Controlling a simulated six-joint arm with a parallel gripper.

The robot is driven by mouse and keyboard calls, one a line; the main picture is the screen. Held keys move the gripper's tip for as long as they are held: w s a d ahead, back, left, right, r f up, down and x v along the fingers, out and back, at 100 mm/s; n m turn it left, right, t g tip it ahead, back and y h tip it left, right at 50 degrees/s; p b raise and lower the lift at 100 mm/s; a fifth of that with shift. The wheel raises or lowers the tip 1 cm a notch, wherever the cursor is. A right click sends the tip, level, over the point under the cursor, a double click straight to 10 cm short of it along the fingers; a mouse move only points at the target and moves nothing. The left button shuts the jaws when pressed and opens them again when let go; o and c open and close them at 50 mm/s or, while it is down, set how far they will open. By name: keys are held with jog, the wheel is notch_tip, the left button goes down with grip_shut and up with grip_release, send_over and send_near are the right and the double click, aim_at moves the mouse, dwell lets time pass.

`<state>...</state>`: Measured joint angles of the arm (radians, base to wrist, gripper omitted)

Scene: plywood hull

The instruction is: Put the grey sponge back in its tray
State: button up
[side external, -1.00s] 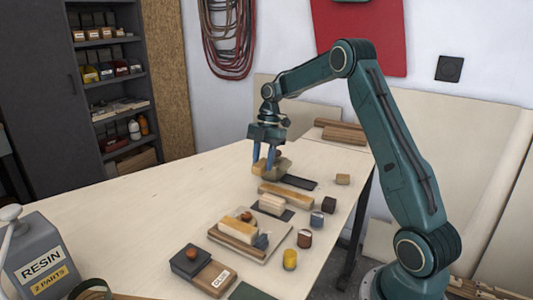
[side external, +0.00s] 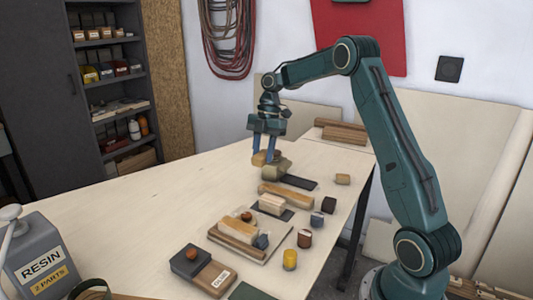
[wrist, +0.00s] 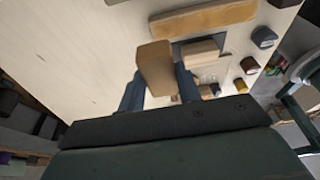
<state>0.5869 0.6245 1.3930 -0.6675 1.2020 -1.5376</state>
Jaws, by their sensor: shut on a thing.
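My gripper (side external: 267,157) is shut on a tan block (wrist: 155,68), seen between the fingers in the wrist view. In the side view the tan block (side external: 259,159) is just above the far part of the table, partly behind the fingers. A greyish-tan block (side external: 275,171) with a brown knob-like part is close beside and below it; I cannot tell whether they touch. A blue-grey lump (side external: 261,242) lies at the right side of a light wooden tray (side external: 284,234). I cannot tell which thing is the grey sponge.
A dark flat slab (side external: 299,182), a long tan block (side external: 284,195) and a cream block (side external: 271,204) on a dark mat lie nearer. Small blocks and a yellow jar (side external: 290,259) line the right. A resin can (side external: 39,256) stands front left. The table's left side is clear.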

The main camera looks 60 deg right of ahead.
jog(key=shift+s+d+r+m+t, duration=0.35)
jog(key=shift+d+r+m, duration=0.25)
jog(key=shift+m, duration=0.3)
jog(key=s+d+r+m+t+h, duration=0.1)
jog(key=s+d+r+m+t, duration=0.2)
jog(key=m, duration=0.4)
notch_tip(320, 180, up, 6)
jog(key=m+h, duration=0.2)
jog(key=m, duration=0.7)
send_over(301, 183)
jog(key=s, duration=0.1)
jog(key=shift+d+f+g, duration=0.1)
jog(key=shift+f+g, duration=0.05)
jog(key=shift+g, duration=0.2)
jog(key=shift+f, duration=0.1)
notch_tip(301, 183, down, 20)
jog(key=shift+r, duration=0.1)
jog(key=o, duration=0.9)
